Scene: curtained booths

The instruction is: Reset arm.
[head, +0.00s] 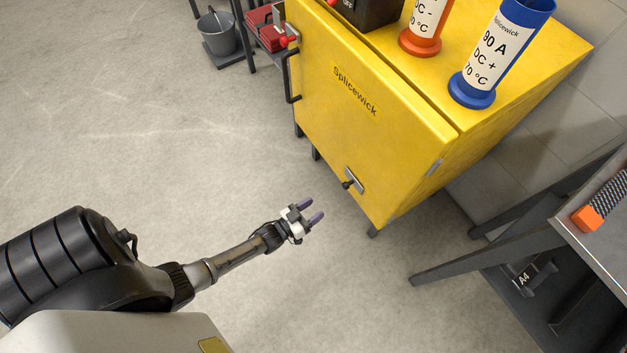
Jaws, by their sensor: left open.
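My left gripper (309,211) is in the head view, just below the middle. Its two dark purple fingers are apart, with nothing between them. It hangs over the bare floor, to the left of the lower part of the yellow cabinet (375,135) and apart from it. My left arm comes in from the lower left and is stretched out to the right. My right gripper is not in this view.
The cabinet door is shut, with a black handle (291,77) and a latch (353,181). An orange tube (424,25) and a blue tube (498,55) stand on top. A metal table (590,225) stands at right. The floor (140,130) at left is clear.

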